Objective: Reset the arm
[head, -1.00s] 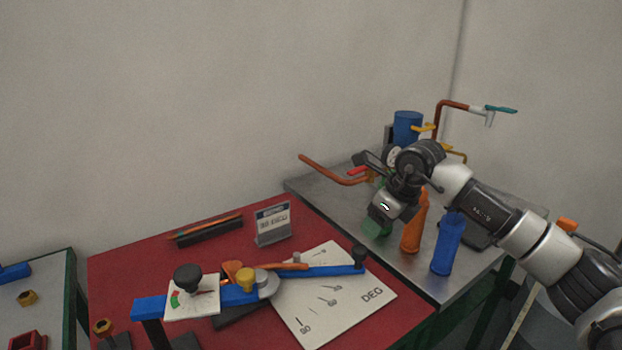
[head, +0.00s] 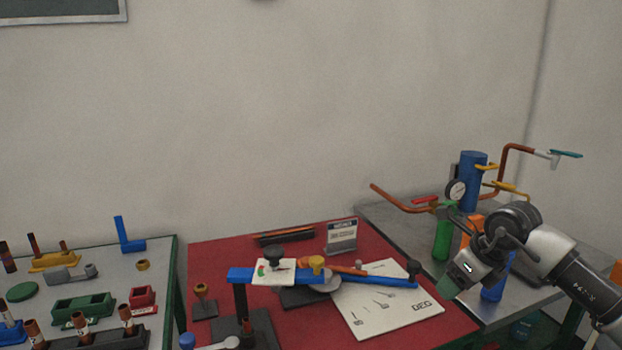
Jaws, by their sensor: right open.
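My right gripper (head: 455,250) is open, at the end of my right arm, which comes in from the right. It is in front of the grey bench and close to the green bottle (head: 443,238) in the picture; I cannot tell whether it touches it. No object shows held in it. The arm partly hides an orange bottle (head: 473,226) and a blue bottle (head: 494,290). My left gripper is not in view.
The red table (head: 225,258) carries a blue bar device (head: 380,281), a white DEG plate (head: 405,310) and a sign (head: 342,235). The grey bench (head: 390,215) holds a blue cylinder (head: 472,180) and pipes. A left table (head: 100,265) holds several small parts.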

